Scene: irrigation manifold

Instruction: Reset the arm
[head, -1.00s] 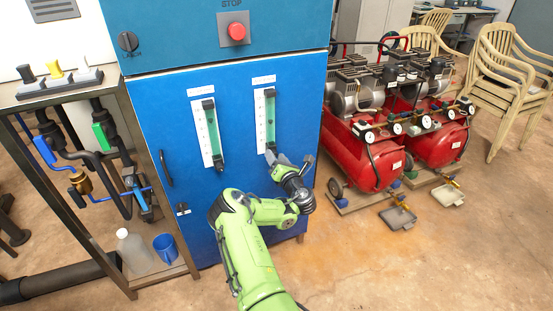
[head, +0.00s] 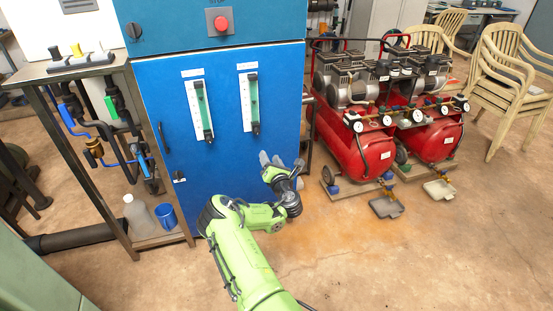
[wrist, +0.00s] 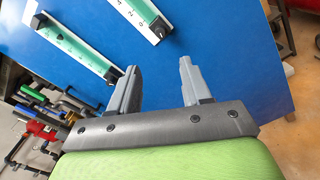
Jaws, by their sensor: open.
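My gripper (head: 270,158) is in front of the lower right part of the blue cabinet door (head: 222,179), below the right-hand gauge. In the wrist view my gripper (wrist: 157,80) has its two grey fingers spread apart with nothing between them. The cabinet door also shows behind the fingers (wrist: 220,50). Two green-and-white strip gauges are on the door, the left one (head: 203,108) and the right one (head: 253,103). Both gauges also show at the upper left of the wrist view. The fingers look apart from the gauges.
The floor at front right is clear.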

